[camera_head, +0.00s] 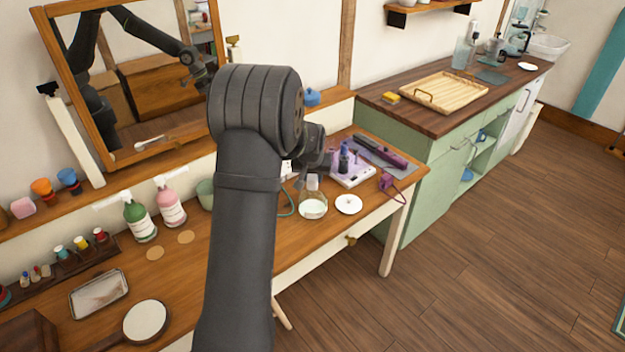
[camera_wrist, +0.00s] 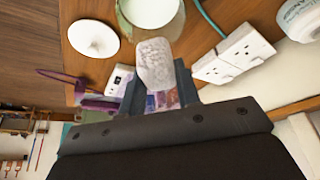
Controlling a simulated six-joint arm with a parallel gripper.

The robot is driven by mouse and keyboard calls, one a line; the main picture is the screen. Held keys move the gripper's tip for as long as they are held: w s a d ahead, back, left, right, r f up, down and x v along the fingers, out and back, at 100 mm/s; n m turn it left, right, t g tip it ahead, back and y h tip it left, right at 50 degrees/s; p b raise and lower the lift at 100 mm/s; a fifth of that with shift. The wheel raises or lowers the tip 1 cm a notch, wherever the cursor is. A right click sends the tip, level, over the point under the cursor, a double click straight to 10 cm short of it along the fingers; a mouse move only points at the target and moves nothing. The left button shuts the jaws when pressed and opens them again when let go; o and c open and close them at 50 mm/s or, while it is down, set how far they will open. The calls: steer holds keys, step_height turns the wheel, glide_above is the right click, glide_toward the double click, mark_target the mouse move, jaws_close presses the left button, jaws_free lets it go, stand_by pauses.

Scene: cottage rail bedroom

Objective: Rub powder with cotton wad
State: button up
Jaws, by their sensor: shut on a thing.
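My gripper (camera_wrist: 158,98) is shut on a white, textured cotton wad (camera_wrist: 154,62), seen in the wrist view between its fingertips. A glass jar with white powder (camera_head: 313,207) stands on the wooden dressing table. In the wrist view the jar (camera_wrist: 150,12) shows at the top edge, just beyond the wad, and looks open. A round white lid (camera_head: 348,204) lies on the table to the right of the jar; it also shows in the wrist view (camera_wrist: 93,38).
White power sockets (camera_wrist: 235,55) and a teal cord are close to the jar. A purple-and-white tray with small bottles (camera_head: 352,172) and a purple corded tool (camera_head: 380,152) lie behind. Green (camera_head: 138,217) and pink (camera_head: 169,206) pump bottles stand left. The table's front edge is near the lid.

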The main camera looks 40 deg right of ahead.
steer(key=o, duration=0.4)
steer(key=shift+c, duration=1.3)
steer(key=w+a+f, duration=0.2)
steer(key=w+a, duration=0.3)
steer(key=a, duration=0.5)
steer(key=shift+w+f, duration=0.15)
steer(key=shift+f, duration=1.8)
steer(key=shift+w+f, duration=0.1)
steer(key=shift+f, duration=1.85)
steer(key=shift+a+f, duration=0.2)
steer(key=shift+a, duration=0.35)
steer(key=shift+a+f, duration=0.15)
steer(key=shift+a, duration=1.35)
steer(key=d, duration=0.4)
steer(key=shift+d+r, duration=0.1)
steer(key=shift+r, duration=0.05)
step_height(320, 180, up, 8)
